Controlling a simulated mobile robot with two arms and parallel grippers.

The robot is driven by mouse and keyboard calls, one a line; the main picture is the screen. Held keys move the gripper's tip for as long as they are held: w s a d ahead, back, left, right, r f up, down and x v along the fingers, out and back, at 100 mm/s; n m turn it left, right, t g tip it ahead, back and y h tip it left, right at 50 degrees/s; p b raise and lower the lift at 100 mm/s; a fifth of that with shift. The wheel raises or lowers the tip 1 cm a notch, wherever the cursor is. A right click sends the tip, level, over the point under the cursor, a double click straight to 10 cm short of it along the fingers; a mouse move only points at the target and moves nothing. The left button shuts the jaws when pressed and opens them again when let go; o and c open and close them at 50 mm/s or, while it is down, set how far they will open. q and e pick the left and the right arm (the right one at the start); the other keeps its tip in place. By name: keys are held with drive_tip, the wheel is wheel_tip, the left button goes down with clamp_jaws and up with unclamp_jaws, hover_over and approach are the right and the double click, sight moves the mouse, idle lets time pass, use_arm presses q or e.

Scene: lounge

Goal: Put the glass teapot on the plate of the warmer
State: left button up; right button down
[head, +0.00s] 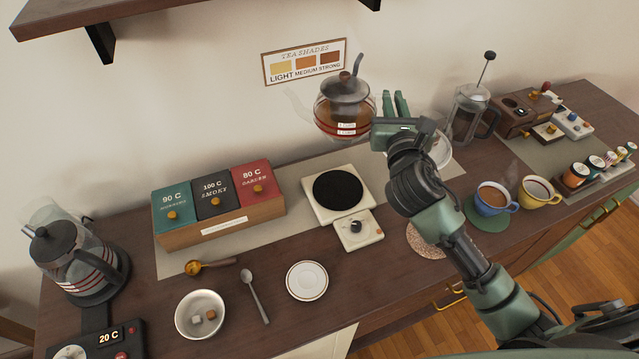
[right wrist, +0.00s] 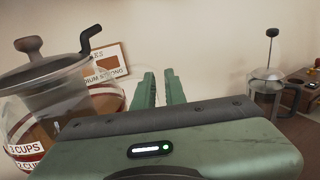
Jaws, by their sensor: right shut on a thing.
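The glass teapot (head: 345,121) holds amber tea and has red bands and a dark lid with a knob. It is in the air, roughly upright, behind and above the warmer (head: 314,205), apart from its round black plate (head: 338,190). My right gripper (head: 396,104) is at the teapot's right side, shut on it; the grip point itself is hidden. In the right wrist view the teapot (right wrist: 100,97) is at the left, beside the fingers (right wrist: 160,88). The black plate is bare. My left gripper is not in view.
A tea box (head: 220,225) stands left of the warmer and an electric kettle (head: 75,260) at far left. A French press (head: 468,115), blue cup (head: 490,202) and yellow cup (head: 538,192) stand right. A saucer (head: 307,281) lies in front. A shelf (head: 150,12) hangs above.

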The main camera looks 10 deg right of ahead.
drive_tip(key=shift+w+a+f+b, duration=0.15)
drive_tip(key=shift+f+b, duration=1.3)
drive_tip(key=shift+f, duration=3.45)
drive_tip(key=shift+w+d+f+b, duration=0.1)
drive_tip(key=shift+f+b, duration=1.3)
drive_tip(key=shift+f, duration=3.45)
drive_tip(key=shift+f, duration=0.1)
drive_tip(key=c, duration=1.8)
unclamp_jaws()
drive_tip(key=shift+f, duration=0.15)
drive_tip(key=o, duration=0.3)
drive_tip(key=shift+o, duration=0.2)
drive_tip(key=shift+s+a, duration=0.1)
